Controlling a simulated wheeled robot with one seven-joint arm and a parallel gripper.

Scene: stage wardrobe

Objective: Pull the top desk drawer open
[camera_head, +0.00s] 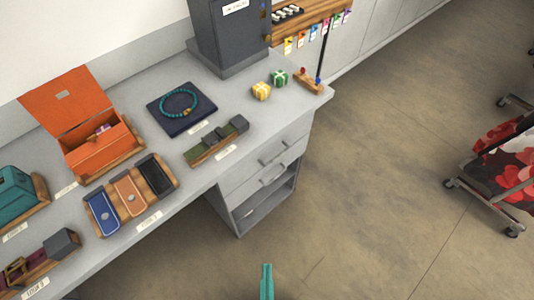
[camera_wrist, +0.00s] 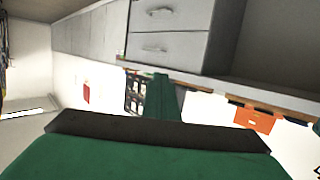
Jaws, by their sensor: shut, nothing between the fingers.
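The grey desk (camera_head: 230,178) has two drawers at its right end, above an open compartment. The top drawer (camera_head: 255,166) looks closed, its front flush, with a silver bar handle (camera_head: 273,158). The lower drawer (camera_head: 255,186) also looks closed and has its own handle. In the wrist view the desk appears upside down, with the top drawer (camera_wrist: 170,52) and its handle (camera_wrist: 153,48) nearest the desktop edge. My green gripper (camera_head: 266,268) is shut and empty, over the floor in front of the desk, apart from the handles. It also shows in the wrist view (camera_wrist: 162,82).
The desktop holds an open orange box (camera_head: 98,150), a tray of coloured cases (camera_head: 130,196), a bracelet on a dark pad (camera_head: 181,105), and two small gift boxes (camera_head: 270,84). A wheeled rack (camera_head: 500,165) stands far right. The floor between is clear.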

